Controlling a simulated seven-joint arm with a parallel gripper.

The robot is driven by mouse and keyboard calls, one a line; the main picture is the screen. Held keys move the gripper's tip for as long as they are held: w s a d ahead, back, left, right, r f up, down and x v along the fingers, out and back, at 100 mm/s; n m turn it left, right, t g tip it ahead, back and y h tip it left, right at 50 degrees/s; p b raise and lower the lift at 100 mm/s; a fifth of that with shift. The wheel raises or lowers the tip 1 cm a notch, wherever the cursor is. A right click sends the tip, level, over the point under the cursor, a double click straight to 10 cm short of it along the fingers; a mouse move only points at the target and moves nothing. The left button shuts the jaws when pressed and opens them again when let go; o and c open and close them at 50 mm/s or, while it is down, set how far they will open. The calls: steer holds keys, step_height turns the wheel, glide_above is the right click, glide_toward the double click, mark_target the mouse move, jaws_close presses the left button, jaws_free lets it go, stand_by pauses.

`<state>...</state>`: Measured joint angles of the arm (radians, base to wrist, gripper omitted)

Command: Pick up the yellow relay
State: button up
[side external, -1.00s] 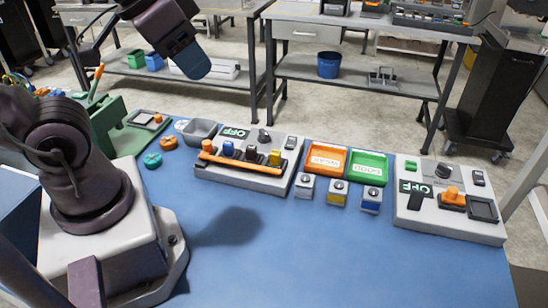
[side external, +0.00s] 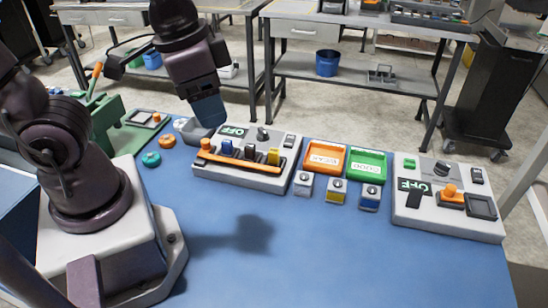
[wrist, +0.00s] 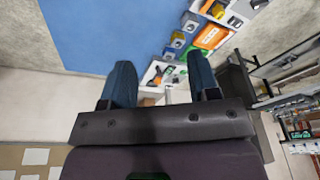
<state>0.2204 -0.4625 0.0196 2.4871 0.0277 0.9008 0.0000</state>
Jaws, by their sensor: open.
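Two things with yellow show in the side view, and I cannot tell for sure which is the relay. One is a small yellow block (side external: 273,157) at the right end of a row on the left grey panel (side external: 240,179). The other is a small grey box with a yellow band (side external: 337,195), standing between two similar boxes in front of the trays. My gripper (side external: 209,112) is above and behind the left panel, pointing down, apart from both. In the wrist view its two fingers (wrist: 160,62) are spread with nothing held between them.
An orange tray (side external: 326,148) and a green tray (side external: 367,154) stand between the left panel and a right grey panel (side external: 449,221). The blue mat (side external: 330,250) is clear in front.

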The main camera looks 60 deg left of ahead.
step_height(320, 180, down, 10)
steer(key=s+d+m+g+y, duration=0.1)
steer(key=d+m+g+y, duration=0.1)
steer(key=m+g+y, duration=0.3)
steer(key=m+t+y, duration=0.9)
steer(key=m+t, duration=0.6)
steer(key=m, duration=0.4)
glide_toward(271, 156)
steer(key=s, duration=0.1)
steer(key=s+d+r, duration=0.1)
steer(key=s+d, duration=0.1)
steer(key=shift+s+d+r, duration=0.15)
steer(key=shift+s+r, duration=0.05)
steer(key=shift+r, duration=0.15)
steer(key=shift+w+d+m+h, duration=0.2)
steer(key=shift+w+m+h, duration=0.1)
steer(key=shift+m+h, duration=0.1)
steer(key=shift+w+a+r, duration=0.1)
steer(key=shift+w+a, duration=0.1)
steer(key=shift+w, duration=0.1)
steer(key=x, duration=1.2)
steer(key=shift+w+f, duration=0.1)
steer(key=shift+f, duration=0.15)
